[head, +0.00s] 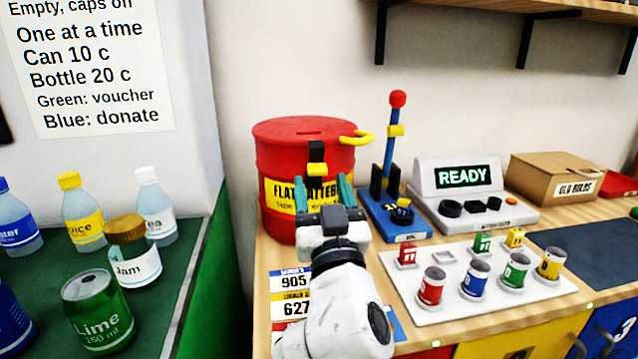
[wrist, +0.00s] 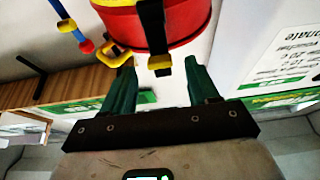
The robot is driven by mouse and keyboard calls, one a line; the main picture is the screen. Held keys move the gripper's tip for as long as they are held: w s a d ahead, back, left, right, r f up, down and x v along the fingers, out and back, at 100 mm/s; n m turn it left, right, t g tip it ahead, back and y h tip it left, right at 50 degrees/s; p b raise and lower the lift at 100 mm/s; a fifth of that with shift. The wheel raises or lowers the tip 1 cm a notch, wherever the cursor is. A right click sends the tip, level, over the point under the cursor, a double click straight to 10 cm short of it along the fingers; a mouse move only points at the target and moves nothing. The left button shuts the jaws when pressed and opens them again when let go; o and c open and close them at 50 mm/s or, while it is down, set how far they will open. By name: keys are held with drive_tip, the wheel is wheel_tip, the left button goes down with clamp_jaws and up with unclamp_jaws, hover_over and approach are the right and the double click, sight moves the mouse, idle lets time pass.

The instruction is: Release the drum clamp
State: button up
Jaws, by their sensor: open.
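The red drum (head: 275,165) stands on the wooden bench against the wall, with a yellow label partly hidden by my gripper. A black clamp lever with a yellow band (head: 317,168) runs down the drum's front. A curved yellow handle (head: 357,138) sticks out at the drum's upper right. My gripper (head: 322,190) is open in front of the drum, its green fingers on either side of the lever in the picture. In the wrist view, the lever's yellow end (wrist: 159,62) shows between the fingertips (wrist: 160,66), with no visible contact. The drum (wrist: 185,25) fills the top there.
A blue-based stand (head: 400,225) with a red-knobbed lever is right of the drum. Beyond are a READY console (head: 470,190), a white tray (head: 420,290) of small cans and a cardboard box (head: 555,180). Bottles, a jar and a Lime can (head: 98,312) stand left on green.

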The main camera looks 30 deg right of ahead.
drive_tip(key=b+v, duration=0.2)
drive_tip(key=v, duration=0.6)
drive_tip(key=g+y+p, duration=0.1)
drive_tip(key=g+p, duration=0.3)
drive_tip(key=p, duration=1.8)
approach(319, 173)
drive_tip(key=shift+r, duration=0.35)
drive_tip(key=shift+d+p, duration=0.1)
drive_tip(key=shift+p, duration=0.2)
drive_tip(key=p+x, duration=0.1)
drive_tip(key=x, duration=0.2)
drive_tip(key=p+x, duration=0.1)
drive_tip(key=x, duration=0.3)
drive_tip(key=p+x, duration=0.1)
drive_tip(key=x, duration=0.2)
drive_tip(key=shift+w+f, duration=0.35)
drive_tip(key=shift+w, duration=0.1)
